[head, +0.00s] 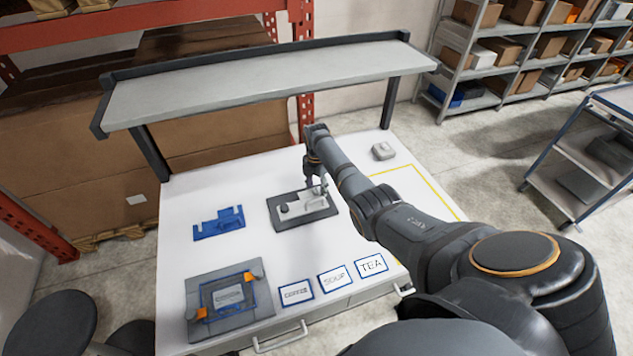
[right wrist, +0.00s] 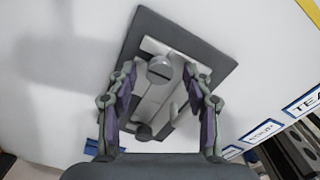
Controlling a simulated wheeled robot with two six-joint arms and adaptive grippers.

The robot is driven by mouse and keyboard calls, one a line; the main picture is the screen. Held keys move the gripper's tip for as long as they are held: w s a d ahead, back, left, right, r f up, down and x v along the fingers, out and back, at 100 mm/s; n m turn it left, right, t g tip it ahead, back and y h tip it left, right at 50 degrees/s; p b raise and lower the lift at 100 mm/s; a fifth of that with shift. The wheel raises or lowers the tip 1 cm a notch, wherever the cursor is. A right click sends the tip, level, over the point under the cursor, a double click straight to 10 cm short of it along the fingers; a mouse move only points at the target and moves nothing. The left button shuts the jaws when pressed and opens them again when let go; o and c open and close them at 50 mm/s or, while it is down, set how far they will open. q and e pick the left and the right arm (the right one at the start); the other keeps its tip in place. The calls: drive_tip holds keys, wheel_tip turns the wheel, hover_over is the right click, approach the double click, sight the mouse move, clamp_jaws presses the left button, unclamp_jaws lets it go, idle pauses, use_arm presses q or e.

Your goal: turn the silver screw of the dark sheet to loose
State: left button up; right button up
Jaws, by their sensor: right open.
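The dark sheet (head: 289,222) lies on the white table and carries a pale grey fixture (head: 316,203). It also shows in the right wrist view (right wrist: 213,52). The silver screw (right wrist: 160,70) has a round, slotted head and stands on the fixture in that view; in the head view I cannot make it out behind my gripper. My right gripper (head: 316,184) is over the sheet. Its fingers (right wrist: 161,78) are open on both sides of the screw, with visible gaps. A dark round knob (right wrist: 145,132) sits at the fixture's other end. My left gripper is not in view.
A blue fixture (head: 218,223) lies left of the sheet. A grey plate (head: 258,310) with orange clips is at the front left. COFFEE, SOUP and TEA cards (head: 371,265) line the front. A raised shelf (head: 260,80) spans the back. A small grey block (head: 383,151) lies at the right.

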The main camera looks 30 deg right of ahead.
sight(317, 190)
wheel_tip(317, 190, up, 11)
idle(0.7)
